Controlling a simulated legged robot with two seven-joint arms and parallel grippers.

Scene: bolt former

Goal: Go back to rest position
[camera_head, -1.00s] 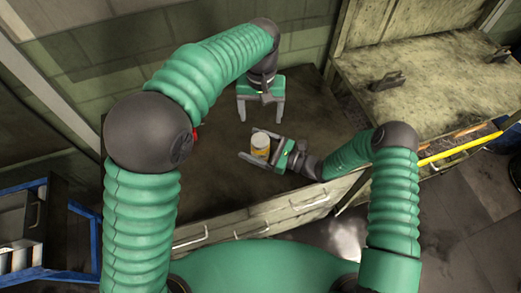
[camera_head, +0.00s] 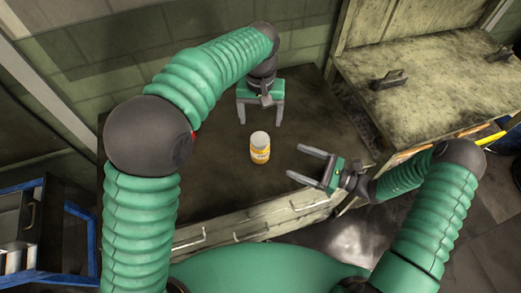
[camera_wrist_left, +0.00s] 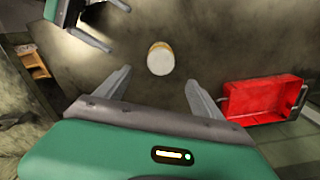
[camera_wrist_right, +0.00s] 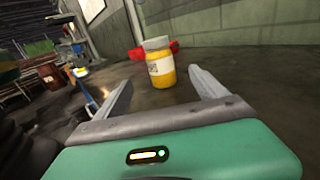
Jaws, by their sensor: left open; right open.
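My left gripper (camera_head: 260,112) is open and empty over the back of the dark worktop, fingers pointing down; its fingers also show in the left wrist view (camera_wrist_left: 155,88). My right gripper (camera_head: 297,163) is open and empty at the front right of the worktop, its fingers pointing left.
A red bin (camera_wrist_left: 262,98) lies on the worktop, mostly hidden by my left arm in the head view. A worn bench (camera_head: 425,85) with dark brackets stands at the right. Drawers (camera_head: 255,222) face the front. A tiled wall (camera_head: 110,65) stands behind.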

